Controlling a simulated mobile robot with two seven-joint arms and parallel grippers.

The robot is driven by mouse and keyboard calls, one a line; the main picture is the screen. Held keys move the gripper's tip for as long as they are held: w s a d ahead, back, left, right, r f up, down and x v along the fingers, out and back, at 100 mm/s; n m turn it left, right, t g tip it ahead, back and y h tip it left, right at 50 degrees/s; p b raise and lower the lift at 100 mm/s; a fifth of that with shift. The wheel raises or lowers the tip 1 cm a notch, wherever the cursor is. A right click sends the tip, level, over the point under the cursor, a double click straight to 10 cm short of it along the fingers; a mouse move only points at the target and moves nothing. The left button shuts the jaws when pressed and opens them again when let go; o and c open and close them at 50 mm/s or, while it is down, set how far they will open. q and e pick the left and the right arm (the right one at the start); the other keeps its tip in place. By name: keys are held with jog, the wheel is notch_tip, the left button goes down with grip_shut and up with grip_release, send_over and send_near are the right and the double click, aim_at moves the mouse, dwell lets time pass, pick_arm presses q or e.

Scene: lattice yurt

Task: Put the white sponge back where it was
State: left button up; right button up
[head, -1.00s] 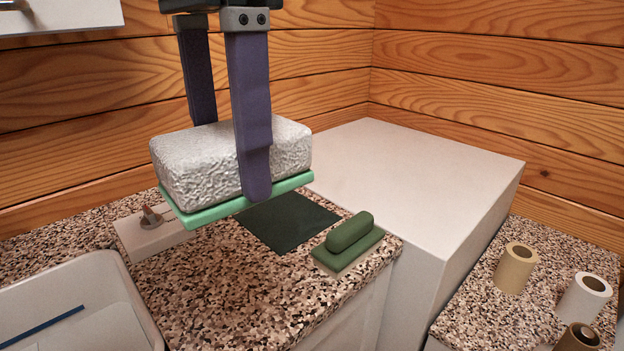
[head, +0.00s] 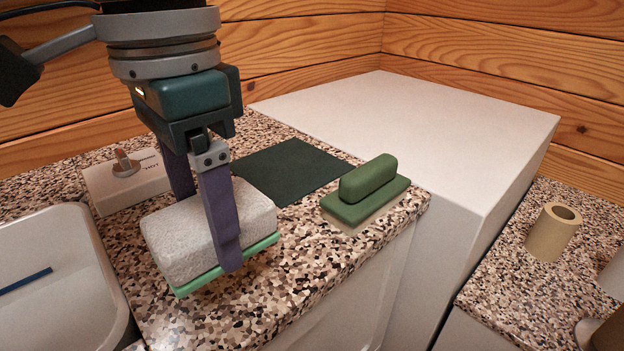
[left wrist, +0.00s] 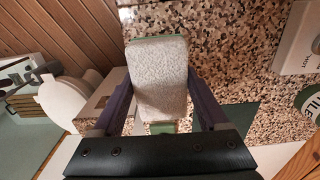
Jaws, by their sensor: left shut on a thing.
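The white sponge (head: 190,240), a textured block with a green pad underneath, is held between the two purple fingers of my left gripper (head: 203,230). It is just above or at the speckled counter (head: 290,285) near its front; I cannot tell if it touches. In the left wrist view the white sponge (left wrist: 160,75) fills the space between the fingers of my left gripper (left wrist: 160,90). A dark green square mat (head: 290,170) lies bare on the counter behind the sponge. My right gripper is not in view.
A green-handled block (head: 368,190) stands right of the sponge. A small white box with a knob (head: 125,180) is behind left. A white basin (head: 95,265) is at left, and a large white box (head: 440,140) at right. Rolls (head: 553,232) stand on the far right counter.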

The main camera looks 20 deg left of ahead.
aim_at(226, 291)
pick_arm(q)
notch_tip(226, 291, down, 6)
jog(key=shift+f+b, duration=0.1)
jog(key=shift+b, duration=0.8)
jog(key=o, duration=1.1)
notch_tip(226, 291, up, 12)
jog(key=p, duration=0.4)
